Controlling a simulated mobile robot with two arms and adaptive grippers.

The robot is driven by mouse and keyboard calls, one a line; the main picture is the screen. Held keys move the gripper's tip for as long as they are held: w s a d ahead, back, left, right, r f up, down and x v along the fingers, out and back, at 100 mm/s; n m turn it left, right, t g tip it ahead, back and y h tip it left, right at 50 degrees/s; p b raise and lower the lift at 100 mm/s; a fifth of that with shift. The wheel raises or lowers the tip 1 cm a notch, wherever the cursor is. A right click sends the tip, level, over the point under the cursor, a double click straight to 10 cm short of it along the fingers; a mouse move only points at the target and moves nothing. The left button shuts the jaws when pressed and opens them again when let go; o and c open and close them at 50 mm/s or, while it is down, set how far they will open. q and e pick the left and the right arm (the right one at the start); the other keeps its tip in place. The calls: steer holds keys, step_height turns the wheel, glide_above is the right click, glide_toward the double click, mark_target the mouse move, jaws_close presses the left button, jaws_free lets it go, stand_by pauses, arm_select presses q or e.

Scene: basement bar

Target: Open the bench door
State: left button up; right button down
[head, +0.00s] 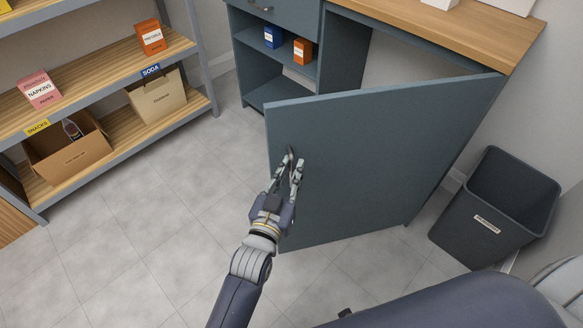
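The bench door (380,165) is a blue-grey panel swung well out from the bench, hinged at its right side. A small dark handle (290,154) is near its left, free edge. My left gripper (289,170) is at the handle, in front of the door face. Its two fingers are apart, one to each side of the handle's lower part; whether they touch it is hard to tell. The bench (455,35) has a wooden top, and part of its opening shows above the door.
A dark bin (492,215) stands right of the door by the wall. Shelves (130,60) with boxes stand at the left. An open cubby with a blue box (273,36) and an orange box (303,50) is beside the bench opening. Floor left of the door is clear.

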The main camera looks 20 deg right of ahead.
arm_select(q)
steer(key=v, duration=1.1)
steer(key=shift+a, duration=0.15)
